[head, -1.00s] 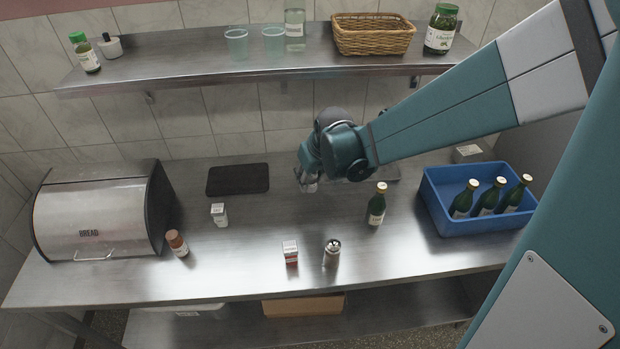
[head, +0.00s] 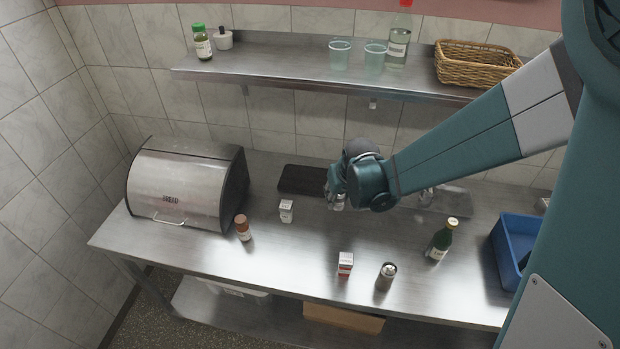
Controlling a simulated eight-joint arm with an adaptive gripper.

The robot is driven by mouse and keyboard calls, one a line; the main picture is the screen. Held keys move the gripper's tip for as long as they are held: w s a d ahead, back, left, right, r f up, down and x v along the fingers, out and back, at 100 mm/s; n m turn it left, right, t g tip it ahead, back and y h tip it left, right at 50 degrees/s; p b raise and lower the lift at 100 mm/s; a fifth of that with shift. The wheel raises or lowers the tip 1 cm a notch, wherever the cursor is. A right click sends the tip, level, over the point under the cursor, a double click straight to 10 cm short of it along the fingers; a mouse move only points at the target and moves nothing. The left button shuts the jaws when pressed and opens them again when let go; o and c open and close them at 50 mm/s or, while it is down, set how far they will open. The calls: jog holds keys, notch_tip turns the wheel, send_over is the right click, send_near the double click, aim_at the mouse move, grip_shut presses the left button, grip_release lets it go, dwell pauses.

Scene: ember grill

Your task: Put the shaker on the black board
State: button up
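The black board (head: 300,179) lies flat at the back of the steel counter, right of the bread box. My gripper (head: 336,204) is over the counter at the board's right end and hides part of that end. Its fingers are small and pale, mostly covered by my wrist, so I cannot tell whether it is open or holds something. A silver cylinder with a dark top (head: 386,277), perhaps the shaker, stands upright near the front edge.
A bread box (head: 184,187) stands at left. A white carton (head: 286,211), a red-white carton (head: 345,264) and a green bottle (head: 440,241) stand on the counter. A blue crate (head: 512,240) is at right. A small shiny item (head: 427,195) is behind my arm. A shelf (head: 290,72) hangs above.

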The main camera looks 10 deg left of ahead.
jog(key=a, duration=0.1)
jog(key=a+f, duration=0.1)
jog(key=a, duration=0.3)
jog(key=shift+s+f+p, duration=0.25)
jog(key=shift+s+p, duration=0.05)
jog(key=shift+s, duration=0.05)
jog(key=shift+w, duration=0.1)
jog(key=p, duration=0.1)
send_near(308, 176)
jog(key=shift+w+f, duration=0.45)
jog(key=shift+f, duration=0.05)
jog(key=shift+w+a, duration=0.3)
jog(key=shift+w, duration=0.2)
jog(key=shift+w+f+p, duration=0.1)
jog(key=shift+f+p, duration=0.2)
jog(key=shift+f, duration=1.45)
jog(key=shift+f, duration=0.2)
